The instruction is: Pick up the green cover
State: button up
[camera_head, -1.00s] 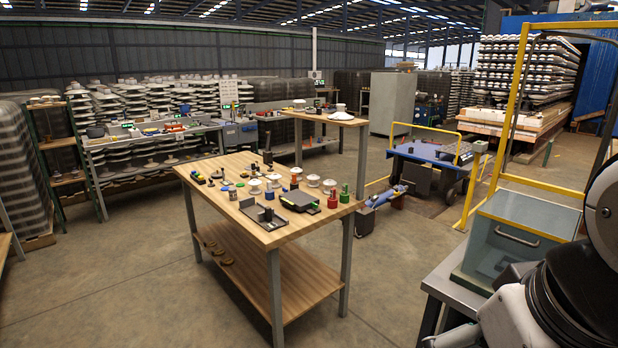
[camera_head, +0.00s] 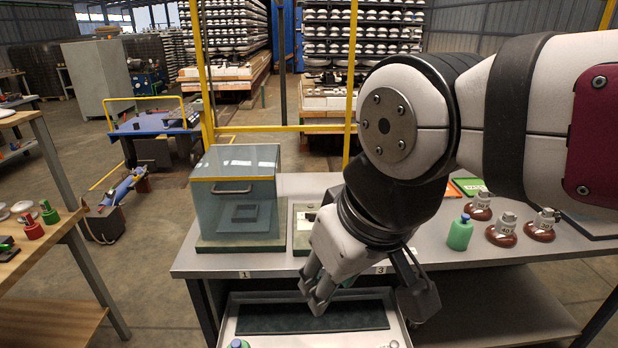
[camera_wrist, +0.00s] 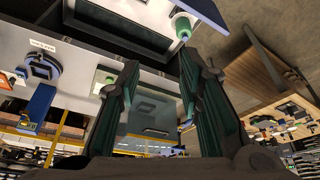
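A see-through greenish box-shaped cover (camera_head: 232,185) with a grey handle on its front stands on a dark green base at the left end of the grey bench. It looks like the green cover, and a small dark square shows through it. My gripper (camera_head: 313,295) points down in front of the bench, right of the cover and apart from it, above a tray. In the wrist view my gripper (camera_wrist: 158,68) has its two fingers spread with nothing between them. The cover (camera_wrist: 150,118) shows there beyond the fingers.
A grey tray (camera_head: 228,328) with a dark inset sits below the bench front. On the bench, a green bottle (camera_head: 460,233) and several brown-based insulators (camera_head: 502,232) stand to the right. A yellow frame (camera_head: 203,75) rises behind the cover. A wooden table (camera_head: 45,245) is at left.

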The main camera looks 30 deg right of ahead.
aim_at(461, 230)
jog(key=z, duration=1.5)
jog(key=k+u, duration=0.15)
jog(key=u, duration=0.35)
jog(key=z, duration=0.5)
jog(key=i+j+z, duration=0.6)
jog(key=i, duration=0.1)
